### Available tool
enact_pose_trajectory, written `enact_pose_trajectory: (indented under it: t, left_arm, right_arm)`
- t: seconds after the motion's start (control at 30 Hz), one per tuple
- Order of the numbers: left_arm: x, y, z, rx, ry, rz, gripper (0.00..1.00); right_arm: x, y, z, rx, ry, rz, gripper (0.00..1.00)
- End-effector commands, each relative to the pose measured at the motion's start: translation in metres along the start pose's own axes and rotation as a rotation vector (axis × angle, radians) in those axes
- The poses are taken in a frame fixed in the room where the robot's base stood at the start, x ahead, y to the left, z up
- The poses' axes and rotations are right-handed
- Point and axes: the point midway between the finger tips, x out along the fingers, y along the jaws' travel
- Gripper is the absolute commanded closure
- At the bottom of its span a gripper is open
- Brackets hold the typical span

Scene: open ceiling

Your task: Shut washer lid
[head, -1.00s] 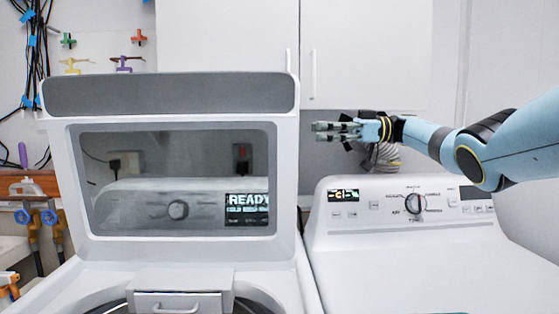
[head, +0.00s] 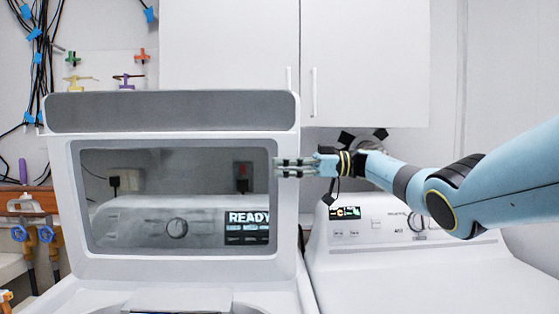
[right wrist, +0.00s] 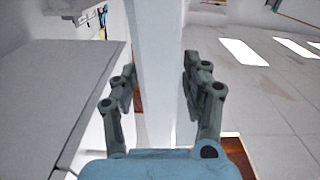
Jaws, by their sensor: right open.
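The washer lid (head: 175,200) stands raised and upright at the left-centre of the head view, with a grey band along its top and a clear window. Below it is the front of the washer body (head: 80,296), cut off by the frame. My right gripper (head: 279,168) is open, its fingertips overlapping the lid's right edge in the picture. In the right wrist view the open fingers (right wrist: 158,78) stand on either side of a white upright panel, which looks like the lid's edge; contact is unclear. My left gripper is not in view.
A second white machine (head: 400,270) with a dial console stands to the right of the washer. White cupboards (head: 370,60) hang behind. Cables (head: 38,60) and taps (head: 45,236) are at the far left. A grey-tiled floor (right wrist: 270,110) shows open room in the wrist view.

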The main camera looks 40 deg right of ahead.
Motion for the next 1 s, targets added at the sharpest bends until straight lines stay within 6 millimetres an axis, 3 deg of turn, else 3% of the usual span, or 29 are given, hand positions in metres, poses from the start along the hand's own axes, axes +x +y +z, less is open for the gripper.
enact_pose_trajectory:
  t: [0.37, 0.73, 1.0]
  left_arm:
    - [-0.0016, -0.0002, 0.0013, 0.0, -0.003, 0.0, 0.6]
    - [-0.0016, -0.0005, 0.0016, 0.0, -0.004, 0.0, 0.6]
    - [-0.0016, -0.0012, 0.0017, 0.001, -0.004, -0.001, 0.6]
  right_arm:
    - [0.0082, 0.0001, 0.0006, 0.0, -0.001, 0.001, 0.52]
    - [0.0078, 0.0001, 0.0005, 0.0, -0.001, 0.001, 0.99]
    - [0.0077, 0.0001, 0.0004, 0.0, -0.001, 0.001, 1.0]
